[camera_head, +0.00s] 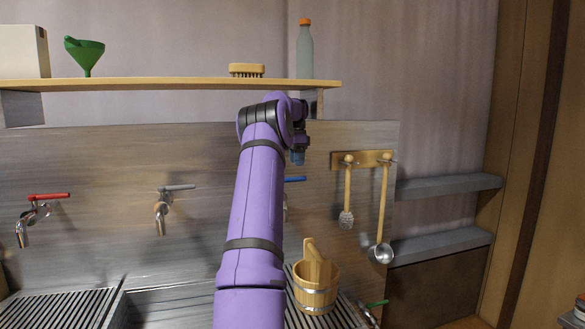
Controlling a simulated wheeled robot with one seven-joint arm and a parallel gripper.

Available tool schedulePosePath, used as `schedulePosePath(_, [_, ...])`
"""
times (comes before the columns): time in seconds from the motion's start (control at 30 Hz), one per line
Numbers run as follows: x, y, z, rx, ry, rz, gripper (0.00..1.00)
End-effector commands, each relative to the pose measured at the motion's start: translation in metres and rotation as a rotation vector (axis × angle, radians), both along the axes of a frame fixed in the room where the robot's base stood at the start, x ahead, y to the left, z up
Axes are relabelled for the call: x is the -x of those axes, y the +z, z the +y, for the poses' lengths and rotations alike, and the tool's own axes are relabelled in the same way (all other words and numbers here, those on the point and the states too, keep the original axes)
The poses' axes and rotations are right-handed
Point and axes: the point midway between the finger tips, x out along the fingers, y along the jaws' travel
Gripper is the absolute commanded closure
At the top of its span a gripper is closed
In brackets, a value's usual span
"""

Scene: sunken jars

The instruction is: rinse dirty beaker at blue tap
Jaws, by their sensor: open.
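The blue tap is mostly hidden behind my purple arm; only its blue handle (294,179) shows, just right of the arm, on the grey back panel. I see no dirty beaker in this view; it may be behind my arm or out of the picture. My arm rises through the middle and bends at the top near the shelf, with a small blue-grey wrist part pointing down above the blue handle. My gripper's fingers do not show.
A red-handled tap (40,210) and a grey-handled tap (165,205) are left of my arm. A wooden bucket (315,290) stands right of it, below hanging utensils (382,215). The shelf (160,85) above holds a green funnel (84,54), brush (246,70) and bottle (305,52).

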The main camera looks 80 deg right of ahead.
Motion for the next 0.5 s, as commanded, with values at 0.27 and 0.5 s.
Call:
schedulePosePath(0.27, [-0.001,-0.026,0.001,-0.003,0.001,-0.001,0.48])
schedulePosePath(0.5, [0.0,-0.055,0.001,-0.003,0.0,-0.001,0.48])
